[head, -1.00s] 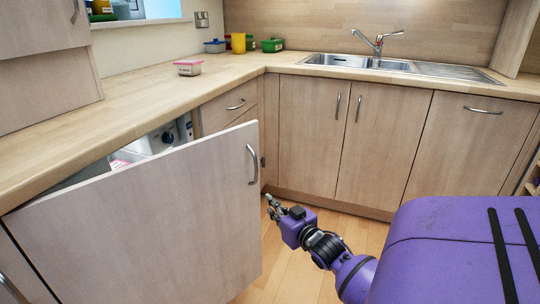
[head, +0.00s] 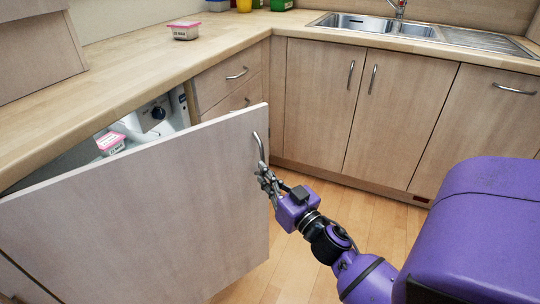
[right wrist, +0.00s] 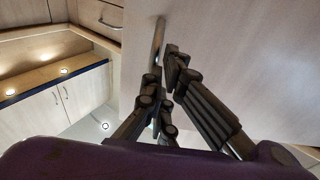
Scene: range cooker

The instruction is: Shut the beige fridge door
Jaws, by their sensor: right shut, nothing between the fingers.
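The beige fridge door (head: 150,220) stands partly open under the left counter, with its metal handle (head: 258,147) near the free edge. The white fridge interior (head: 165,125) shows behind it, with a pink-lidded container (head: 110,143) inside. My right gripper (head: 266,180) is shut and empty at the door's free edge, just below the handle. In the right wrist view, the fingers (right wrist: 168,75) are close to the handle (right wrist: 158,45) and the door face (right wrist: 235,60); I cannot tell whether they touch. My left gripper is not in view.
A pink-lidded tub (head: 186,31) sits on the wooden counter (head: 130,85). Drawers (head: 232,75) and closed cupboards (head: 320,100) line the corner, with a sink (head: 365,25) above. The wooden floor (head: 390,215) is clear in front of the cupboards.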

